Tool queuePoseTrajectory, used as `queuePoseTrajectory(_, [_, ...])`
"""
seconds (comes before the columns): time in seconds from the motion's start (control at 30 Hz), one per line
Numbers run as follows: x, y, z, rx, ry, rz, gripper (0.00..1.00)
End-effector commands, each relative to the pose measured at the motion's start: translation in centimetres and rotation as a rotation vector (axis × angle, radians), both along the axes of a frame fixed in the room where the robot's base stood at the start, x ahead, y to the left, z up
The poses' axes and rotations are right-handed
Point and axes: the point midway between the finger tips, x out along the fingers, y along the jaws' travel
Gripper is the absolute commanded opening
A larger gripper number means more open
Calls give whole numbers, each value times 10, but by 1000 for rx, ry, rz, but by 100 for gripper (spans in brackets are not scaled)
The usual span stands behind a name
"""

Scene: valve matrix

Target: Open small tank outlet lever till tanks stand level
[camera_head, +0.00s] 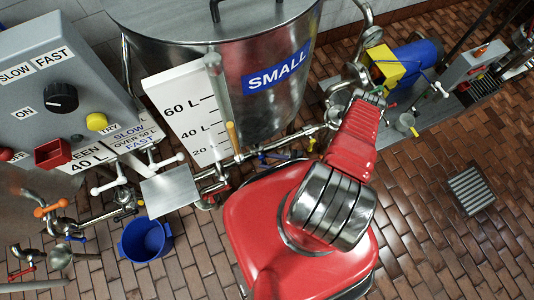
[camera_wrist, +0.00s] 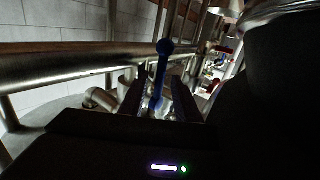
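The steel small tank (camera_head: 222,60) with a blue SMALL label (camera_head: 277,70) stands at the top centre of the head view. A white scale board marked 20, 40 and 60 L (camera_head: 182,105) is in front of it, with a sight tube (camera_head: 215,78) and an orange-yellow section low on it. In the wrist view a blue lever with a round knob (camera_wrist: 164,47) stands upright between the two dark fingers of my gripper (camera_wrist: 160,98). The fingers are apart, with gaps visible beside the lever; contact is not clear.
A grey control box with a black knob (camera_head: 62,97) is at left. Pipes with white, orange and blue handles run below the tank. Floor at right is clear around a drain grate (camera_head: 471,189).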

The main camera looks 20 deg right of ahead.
Motion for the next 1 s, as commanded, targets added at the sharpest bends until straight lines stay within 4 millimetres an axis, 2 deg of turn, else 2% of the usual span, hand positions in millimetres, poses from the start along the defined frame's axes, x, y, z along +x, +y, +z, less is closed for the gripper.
queuePoseTrajectory(0.17, [0,0,0,0,0,0,29])
queuePoseTrajectory(0.6, [0,0,0,0,0,0,0])
queuePoseTrajectory(1.0, [0,0,0,0,0,0,0])
